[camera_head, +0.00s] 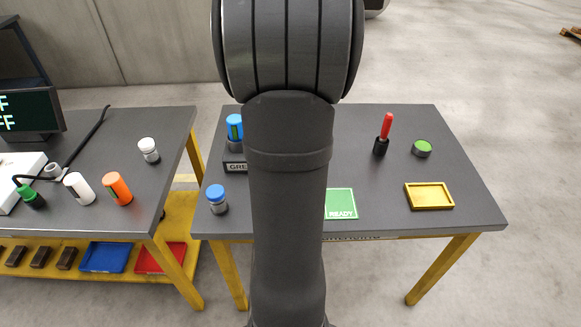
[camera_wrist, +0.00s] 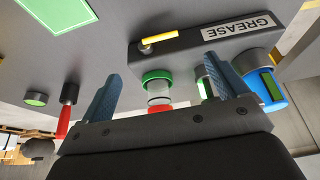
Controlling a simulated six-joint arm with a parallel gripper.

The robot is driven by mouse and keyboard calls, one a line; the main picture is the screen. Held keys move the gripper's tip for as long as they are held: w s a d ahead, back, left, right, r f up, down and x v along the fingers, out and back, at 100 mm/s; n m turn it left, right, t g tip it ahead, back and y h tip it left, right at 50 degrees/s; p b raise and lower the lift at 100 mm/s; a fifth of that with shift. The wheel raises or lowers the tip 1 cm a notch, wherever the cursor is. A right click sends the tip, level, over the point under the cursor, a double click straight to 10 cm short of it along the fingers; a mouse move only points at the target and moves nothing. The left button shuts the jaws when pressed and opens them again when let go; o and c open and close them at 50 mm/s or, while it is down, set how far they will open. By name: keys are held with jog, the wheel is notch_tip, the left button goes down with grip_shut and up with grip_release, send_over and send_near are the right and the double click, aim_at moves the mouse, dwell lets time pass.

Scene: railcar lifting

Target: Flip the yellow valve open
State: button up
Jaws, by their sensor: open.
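The yellow valve (camera_wrist: 160,39) shows in the wrist view as a short yellow lever on a dark block labelled GREASE (camera_wrist: 240,30). In the head view my arm hides the valve, and only the left end of the block (camera_head: 233,163) shows. My gripper (camera_wrist: 163,68) is open in the wrist view, its two blue fingers spread apart. The lever lies beyond the fingertips, in line with the gap between them, and they do not appear to touch it. In the head view my gripper is hidden behind my arm.
A green-collared clear part (camera_wrist: 157,82) appears between the fingers. A blue cartridge (camera_head: 235,127) stands at the block. Also on the table are a blue-capped bottle (camera_head: 216,198), red-handled tool (camera_head: 386,128), green button (camera_head: 422,147), green READY pad (camera_head: 340,200) and yellow tray (camera_head: 428,207).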

jog(key=x, duration=1)
jog(key=shift+f, duration=0.2)
jog(key=c, duration=1.4)
